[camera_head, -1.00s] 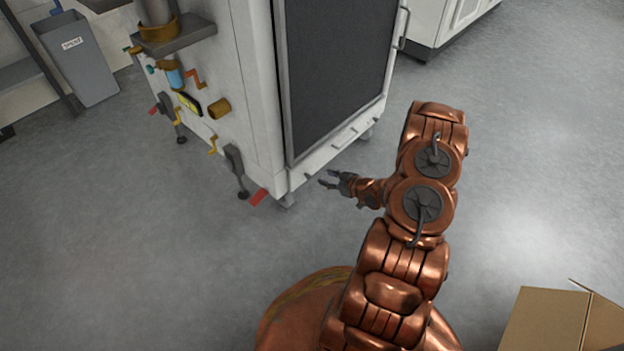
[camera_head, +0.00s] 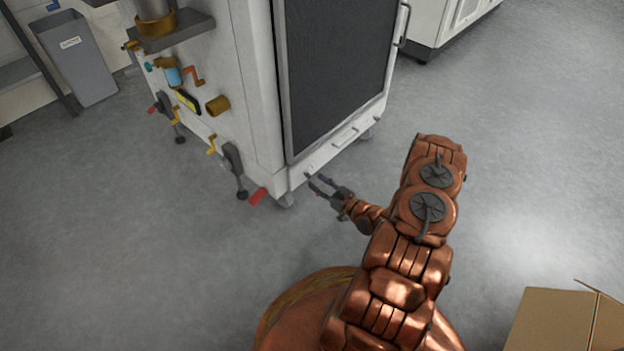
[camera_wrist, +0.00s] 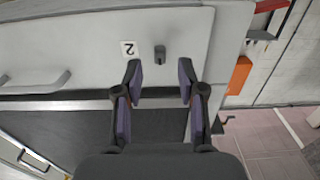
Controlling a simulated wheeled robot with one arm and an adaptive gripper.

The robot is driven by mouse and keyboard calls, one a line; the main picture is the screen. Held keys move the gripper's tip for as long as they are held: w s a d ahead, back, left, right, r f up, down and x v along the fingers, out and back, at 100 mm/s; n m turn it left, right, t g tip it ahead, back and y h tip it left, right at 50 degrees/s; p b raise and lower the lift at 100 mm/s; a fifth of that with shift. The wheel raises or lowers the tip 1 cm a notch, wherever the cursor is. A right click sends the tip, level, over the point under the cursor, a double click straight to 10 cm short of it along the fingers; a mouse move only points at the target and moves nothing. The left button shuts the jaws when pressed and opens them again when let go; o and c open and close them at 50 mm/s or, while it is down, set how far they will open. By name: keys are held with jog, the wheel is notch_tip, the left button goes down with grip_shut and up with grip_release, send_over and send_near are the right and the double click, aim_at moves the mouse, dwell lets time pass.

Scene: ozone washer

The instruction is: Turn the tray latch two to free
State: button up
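The tray latch two (camera_wrist: 160,54) is a small dark knob on the white lower front panel of the washer (camera_head: 262,110). It sits beside a white label (camera_wrist: 128,48) with an upside-down "2" in the wrist view. My gripper (camera_wrist: 160,82) is open and empty. Its two dark fingers point at the panel, with the knob just beyond the fingertips and roughly centred between them. In the head view my gripper (camera_head: 315,184) is at the washer's lower front corner. There the latch is too small to make out clearly.
A tray handle (camera_wrist: 38,82) lies left of the label in the wrist view. A red-tipped lever (camera_head: 258,196) and several valves stick out from the washer's left side. A cardboard box (camera_head: 550,318) stands at lower right. The floor in front of the washer is clear.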

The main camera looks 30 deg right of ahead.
aim_at(310, 177)
jog(key=shift+b+x, duration=0.6)
jog(key=shift+x, duration=1.3)
